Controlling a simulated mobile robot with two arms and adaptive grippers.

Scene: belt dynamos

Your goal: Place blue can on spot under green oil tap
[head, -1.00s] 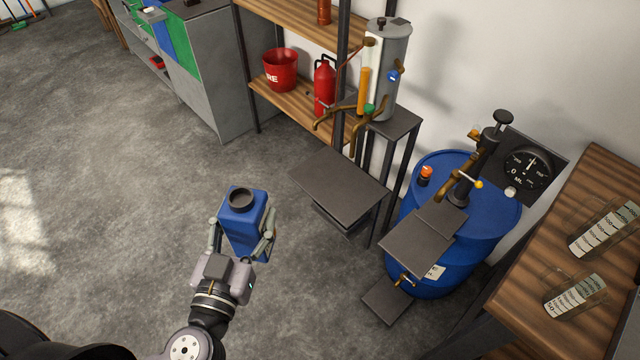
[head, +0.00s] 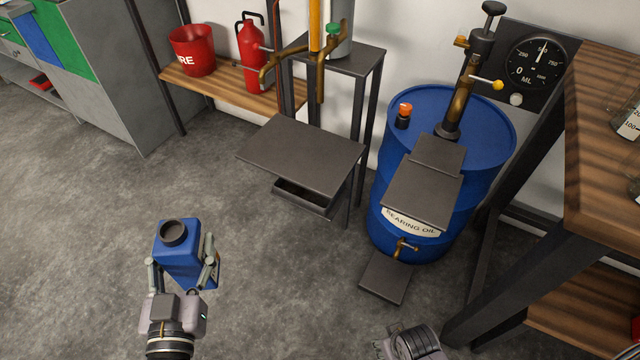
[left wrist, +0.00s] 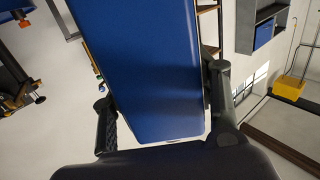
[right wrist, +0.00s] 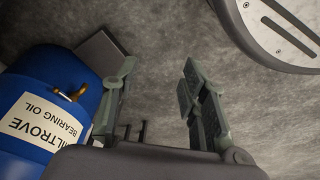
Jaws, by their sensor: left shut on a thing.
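The blue can (head: 180,262), with a dark round cap, is upright between the fingers of my left gripper (head: 181,266), which is shut on it. The can also fills the middle of the left wrist view (left wrist: 150,70). A green-knobbed tap (head: 333,28) sits on the brass pipes at the top of the head view. Below it is a bare dark metal platform (head: 300,155). The held can is left of and nearer than this platform, apart from it. My right gripper (right wrist: 158,68) is open and empty in the right wrist view.
A blue bearing-oil drum (head: 445,190) with a hand pump and a plate stands right of the platform. A wooden shelf unit (head: 610,110) is at the far right. A red bucket (head: 193,50) and a red canister (head: 253,55) are behind. The left floor is clear.

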